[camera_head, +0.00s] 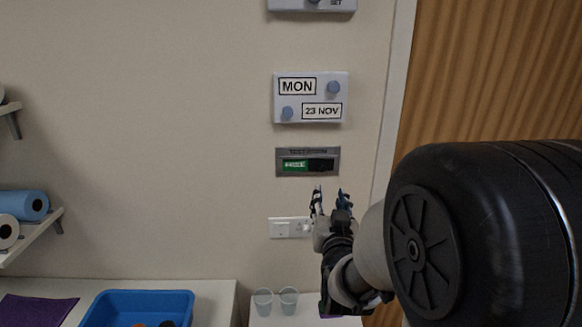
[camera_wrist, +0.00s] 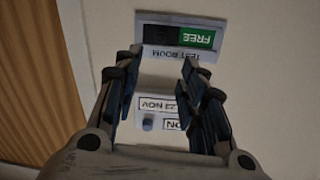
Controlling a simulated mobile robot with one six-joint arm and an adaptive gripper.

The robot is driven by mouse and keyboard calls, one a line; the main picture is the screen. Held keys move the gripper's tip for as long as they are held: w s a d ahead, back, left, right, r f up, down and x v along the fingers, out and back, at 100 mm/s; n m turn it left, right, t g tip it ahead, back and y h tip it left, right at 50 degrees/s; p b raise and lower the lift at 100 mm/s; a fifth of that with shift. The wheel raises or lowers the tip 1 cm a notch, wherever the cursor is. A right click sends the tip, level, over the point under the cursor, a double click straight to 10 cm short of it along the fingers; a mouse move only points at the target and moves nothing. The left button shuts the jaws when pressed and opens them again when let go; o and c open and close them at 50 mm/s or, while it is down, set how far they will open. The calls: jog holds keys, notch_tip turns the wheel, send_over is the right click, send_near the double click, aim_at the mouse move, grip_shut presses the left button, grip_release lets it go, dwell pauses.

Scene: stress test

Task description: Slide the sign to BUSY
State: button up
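The sliding sign (camera_head: 308,161) is a grey plate on the wall below the calendar panel. Its green part reads FREE on the left, and a dark slider covers the right part. In the wrist view the sign (camera_wrist: 207,57) appears upside down, with TEST ROOM lettering on it. My gripper (camera_head: 329,196) is in front of the wall, just below the right part of the sign in the head view. In the wrist view my gripper (camera_wrist: 158,75) has its fingers apart with nothing between them. I cannot tell its exact distance from the sign.
A calendar panel (camera_head: 311,97) reading MON 23 NOV hangs above. A switch plate (camera_head: 284,228) is below, partly behind my gripper. A wooden door (camera_head: 490,70) stands at the right. A blue tray (camera_head: 190,302) and two cups (camera_head: 288,300) stand below.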

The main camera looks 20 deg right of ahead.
aim_at(322, 169)
jog(key=x, duration=1.5)
jog(key=shift+w+d+p, duration=0.1)
jog(key=shift+w+p, duration=0.1)
jog(key=shift+p, duration=0.2)
jog(key=shift+c, duration=0.2)
grip_shut()
